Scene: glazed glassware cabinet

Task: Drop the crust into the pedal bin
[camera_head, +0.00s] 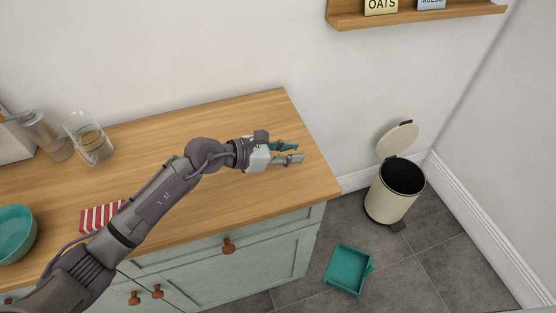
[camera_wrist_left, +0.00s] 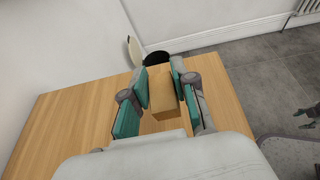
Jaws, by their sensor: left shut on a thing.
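My left gripper (camera_head: 295,153) is over the right end of the wooden counter. In the left wrist view my left gripper (camera_wrist_left: 160,75) is shut on the crust (camera_wrist_left: 164,100), a tan, block-like piece between the teal finger pads. In the head view the crust cannot be made out between the fingers. The cream pedal bin (camera_head: 393,194) stands on the floor right of the counter, its lid raised and its dark opening showing. The bin also shows beyond the fingertips in the left wrist view (camera_wrist_left: 156,58). A grey and teal part at that view's right edge may be my right gripper (camera_wrist_left: 305,113).
A teal dustpan (camera_head: 348,268) lies on the floor in front of the bin. On the counter (camera_head: 250,115) are a glass jar (camera_head: 90,140), a striped cloth (camera_head: 98,217) and a teal bowl (camera_head: 14,235). A wall shelf (camera_head: 420,16) hangs above. Floor separates counter and bin.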

